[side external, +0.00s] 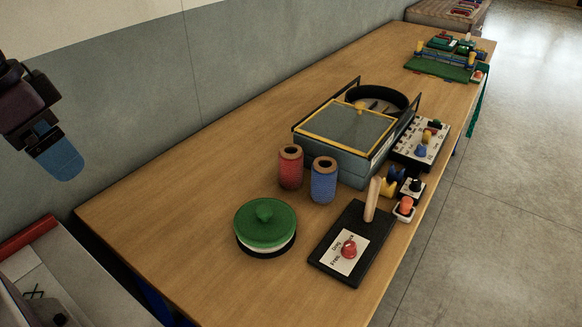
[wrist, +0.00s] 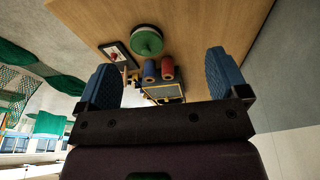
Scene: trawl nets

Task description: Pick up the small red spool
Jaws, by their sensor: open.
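The small red spool (side external: 290,168) stands upright on the wooden table, left of a blue spool (side external: 323,180). In the wrist view the red spool (wrist: 167,70) shows small and far off, between my fingers, with the blue spool (wrist: 149,70) to its left. My gripper (side external: 58,155) is at the far left of the side view, up in the air and well away from the spools. In the wrist view its two blue fingers (wrist: 163,80) are wide apart with nothing between them.
A green-lidded round container (side external: 264,224) stands in front of the spools. A grey box with a yellow-edged lid (side external: 345,130) is close behind them. A black board with an upright peg (side external: 350,245) lies to the right. The table's left part is clear.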

